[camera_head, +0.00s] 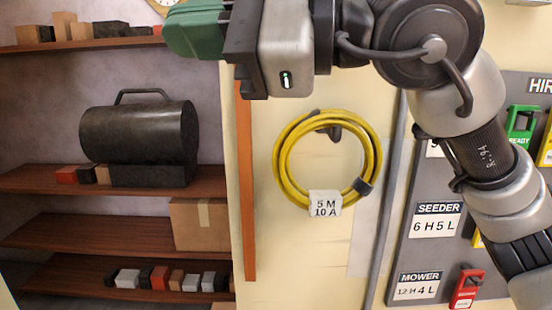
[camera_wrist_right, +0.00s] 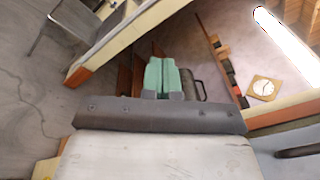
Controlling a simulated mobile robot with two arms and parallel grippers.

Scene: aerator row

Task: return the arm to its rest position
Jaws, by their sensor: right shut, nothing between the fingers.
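My right arm comes in from the right of the head view, bent and raised across the top. Its gripper (camera_head: 193,30) points left, high in front of the shelves, with green fingers lying together and nothing held. In the right wrist view the green fingers (camera_wrist_right: 161,77) stand side by side, closed, beyond the dark gripper body. My left gripper shows in neither view.
Wooden shelves (camera_head: 110,180) at the left hold a dark cylindrical heater (camera_head: 140,132), a cardboard box (camera_head: 201,224) and small blocks. A coiled yellow cable (camera_head: 282,160) hangs on the wall. A grey tag board (camera_head: 400,255) is at the right, partly behind my arm.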

